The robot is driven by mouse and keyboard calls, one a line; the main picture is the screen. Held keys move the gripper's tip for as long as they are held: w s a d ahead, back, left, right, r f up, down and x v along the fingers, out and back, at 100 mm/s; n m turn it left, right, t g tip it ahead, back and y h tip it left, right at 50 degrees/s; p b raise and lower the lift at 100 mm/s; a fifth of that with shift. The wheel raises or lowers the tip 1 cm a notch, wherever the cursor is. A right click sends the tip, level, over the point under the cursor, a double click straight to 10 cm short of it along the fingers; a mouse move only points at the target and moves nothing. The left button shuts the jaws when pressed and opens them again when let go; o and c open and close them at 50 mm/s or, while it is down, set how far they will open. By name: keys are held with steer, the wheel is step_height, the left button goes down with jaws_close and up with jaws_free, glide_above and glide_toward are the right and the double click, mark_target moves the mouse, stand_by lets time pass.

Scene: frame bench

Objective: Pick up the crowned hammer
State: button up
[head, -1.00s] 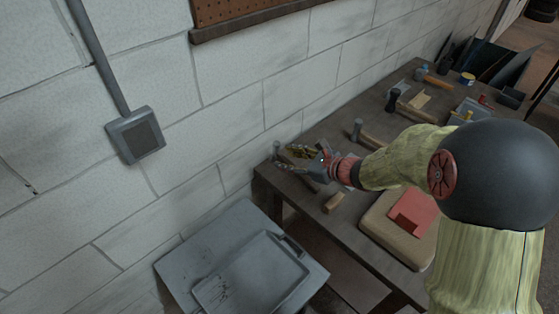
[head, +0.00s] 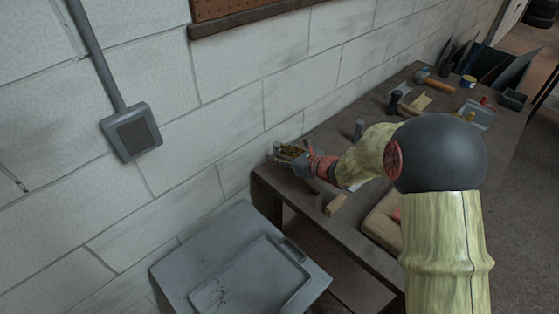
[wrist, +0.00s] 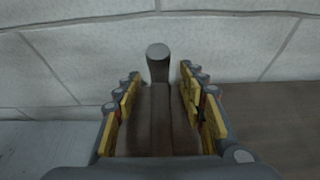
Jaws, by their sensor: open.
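A hammer with a grey rounded head (wrist: 158,65) and a wooden handle lies on the bench in the wrist view. Its handle (wrist: 160,125) runs between my two fingers, and the head shows just past the fingertips. My gripper (wrist: 158,90) is open around it, with a gap on both sides of the handle. In the head view my gripper (head: 288,152) is at the bench's near left corner by the wall and mostly hides this hammer. Other hammers lie further along: one with a grey head (head: 358,129), one with a dark head (head: 394,100), one with an orange handle (head: 436,85).
A wooden block (head: 335,204) lies close to my gripper on the bench (head: 310,200). A beige pad (head: 380,230) is partly behind my arm. A blue can (head: 467,82) and small bins stand at the far end. A grey cabinet (head: 185,272) stands below left; the wall is close behind.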

steer(key=c, duration=0.3)
jaws_close()
steer(key=shift+r, duration=0.1)
stand_by(0.6)
